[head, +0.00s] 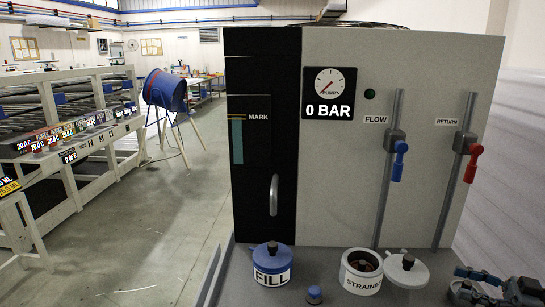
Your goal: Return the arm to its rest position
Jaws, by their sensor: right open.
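My right gripper (464,281) is at the bottom right corner of the head view, partly cut off by the frame edge. Its fingers point left and are apart, with nothing seen between them. It is just right of the white lid (412,274), with a small gap between them in the picture. My left gripper is not in view.
A grey pump cabinet (340,190) with blue (399,160) and red (473,162) valve handles stands ahead. Before it are a blue-lidded FILL pot (271,277), a small blue cap (314,294) and an open STRAINER pot (361,283). Open floor lies left.

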